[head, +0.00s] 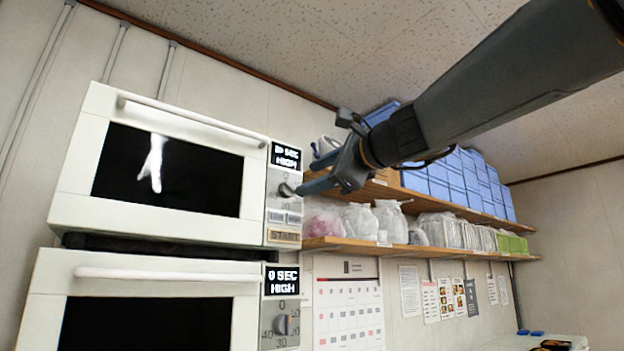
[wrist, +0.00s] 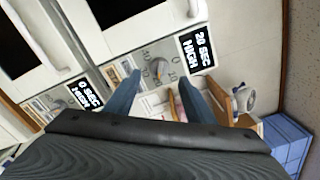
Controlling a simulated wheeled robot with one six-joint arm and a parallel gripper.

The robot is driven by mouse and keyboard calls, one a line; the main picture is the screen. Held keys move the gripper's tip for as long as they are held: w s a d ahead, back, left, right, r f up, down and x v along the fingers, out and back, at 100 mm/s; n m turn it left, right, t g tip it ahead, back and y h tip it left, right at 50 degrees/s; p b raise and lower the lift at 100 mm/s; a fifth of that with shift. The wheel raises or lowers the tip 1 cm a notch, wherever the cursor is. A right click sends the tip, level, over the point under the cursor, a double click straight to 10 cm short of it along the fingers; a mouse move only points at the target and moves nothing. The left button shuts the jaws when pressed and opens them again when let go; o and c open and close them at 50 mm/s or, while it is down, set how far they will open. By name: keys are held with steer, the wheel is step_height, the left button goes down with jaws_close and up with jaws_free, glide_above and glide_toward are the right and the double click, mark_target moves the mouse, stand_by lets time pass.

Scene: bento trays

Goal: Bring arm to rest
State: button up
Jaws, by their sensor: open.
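My gripper (head: 304,187) reaches in from the upper right in the head view, its fingertips close to the control panel of the upper white microwave (head: 78,170). In the wrist view my gripper (wrist: 160,82) is open and empty, its two blue-grey fingers apart. The microwave's round dial (wrist: 158,68) shows between and just beyond the fingertips, and also in the head view (head: 286,190). I see no clear contact with the dial. The upper display (wrist: 197,50) reads 20 SEC HIGH. The upper door is closed.
A lower microwave (head: 45,300) stands beneath, its display (head: 282,280) reading 0 SEC HIGH. Wooden shelves (head: 345,243) to the right hold bags and blue boxes (head: 440,187), close behind my arm in the picture. A calendar (head: 348,312) hangs below.

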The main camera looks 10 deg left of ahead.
steer(key=shift+f, duration=0.1)
steer(key=w+d+f+n+g+h, duration=0.1)
steer(key=d+f+n+h, duration=0.3)
steer(key=f, duration=1)
steer(key=w+d+f+m+g+h, duration=0.15)
steer(key=d+f, duration=0.35)
steer(key=f, duration=0.8)
steer(key=w+d+f+n+g+h, duration=0.1)
steer(key=d+f+n+h, duration=0.3)
steer(key=f, duration=1)
steer(key=s+d+f+n+g+h, duration=0.15)
steer(key=s+d+f, duration=0.3)
steer(key=f, duration=0.45)
steer(key=s+d+f+n+g+h, duration=0.1)
steer(key=s+d+f+g, duration=0.1)
steer(key=s+d+f, duration=0.5)
steer(key=s+d+f+n+g+h, duration=0.1)
steer(key=s+d+f+n+g, duration=0.2)
steer(key=s+f, duration=0.8)
steer(key=d+f+n, duration=0.2)
steer(key=d+f, duration=0.1)
steer(key=d, duration=0.1)
steer(key=shift+s+d+g+h, duration=0.15)
steer(key=shift+s+g+h, duration=0.25)
